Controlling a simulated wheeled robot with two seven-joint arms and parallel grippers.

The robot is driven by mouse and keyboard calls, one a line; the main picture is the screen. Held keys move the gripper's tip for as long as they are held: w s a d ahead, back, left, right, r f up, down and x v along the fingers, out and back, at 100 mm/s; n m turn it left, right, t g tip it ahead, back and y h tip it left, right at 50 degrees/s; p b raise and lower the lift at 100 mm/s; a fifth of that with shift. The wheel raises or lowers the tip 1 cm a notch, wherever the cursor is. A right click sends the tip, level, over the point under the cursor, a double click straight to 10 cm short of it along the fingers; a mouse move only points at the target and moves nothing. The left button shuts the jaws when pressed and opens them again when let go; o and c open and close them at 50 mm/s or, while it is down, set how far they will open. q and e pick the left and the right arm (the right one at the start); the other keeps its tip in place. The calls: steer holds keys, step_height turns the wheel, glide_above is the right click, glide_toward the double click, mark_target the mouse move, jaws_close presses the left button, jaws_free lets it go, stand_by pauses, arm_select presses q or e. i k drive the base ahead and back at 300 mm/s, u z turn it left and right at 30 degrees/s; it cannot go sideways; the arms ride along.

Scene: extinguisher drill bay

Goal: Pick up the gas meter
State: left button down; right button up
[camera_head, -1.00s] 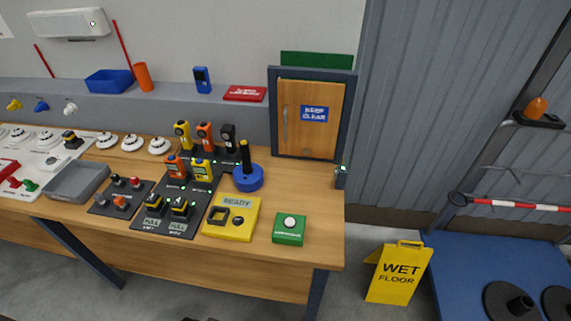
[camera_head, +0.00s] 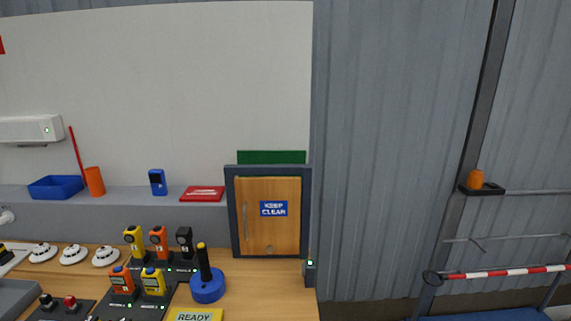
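Several handheld meter-like devices stand on dark docks on the wooden bench. The back row has a yellow one (camera_head: 134,241), an orange one (camera_head: 159,241) and a black one (camera_head: 184,241). In front stand an orange meter (camera_head: 122,280) and a yellow meter (camera_head: 153,282), each with a small screen. A blue handheld device (camera_head: 158,182) stands upright on the grey shelf above. I cannot tell from the pictures which of these is the gas meter. Neither of my grippers is in view.
A blue base with a black stick (camera_head: 208,287) stands right of the docks. A yellow READY box (camera_head: 195,315) is cut off below. A blue tray (camera_head: 56,187), orange cup (camera_head: 95,181) and red case (camera_head: 203,194) sit on the shelf.

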mark_target(153, 282)
steer(key=k, duration=0.55)
steer(key=u, duration=1.05)
steer(key=i, duration=0.5)
